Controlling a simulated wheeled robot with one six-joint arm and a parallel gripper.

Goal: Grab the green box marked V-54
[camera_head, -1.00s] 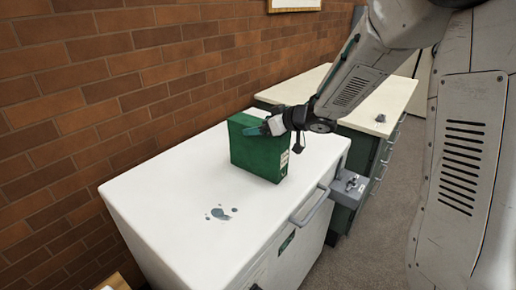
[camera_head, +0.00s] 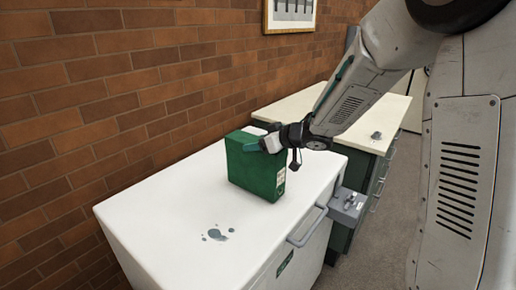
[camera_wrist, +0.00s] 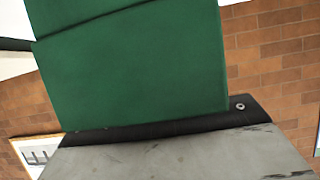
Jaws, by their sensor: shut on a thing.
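A green box (camera_head: 256,172) stands upright at the far end of a white chest-like unit (camera_head: 165,215). A pale label shows on its right-hand edge, but the marking is too small to read. My gripper (camera_head: 264,143) is at the top of the box, shut on it. In the wrist view the green box (camera_wrist: 135,70) fills much of the picture, close against the gripper. I cannot tell whether the base of the box touches the white top or is slightly above it.
Dark wet-looking spots (camera_head: 216,234) lie on the white top. A handle (camera_head: 307,228) and a grey latch box (camera_head: 346,203) stick out at its right side. A green cabinet with a cream top (camera_head: 385,128) stands behind. A brick wall (camera_head: 100,90) runs along the left.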

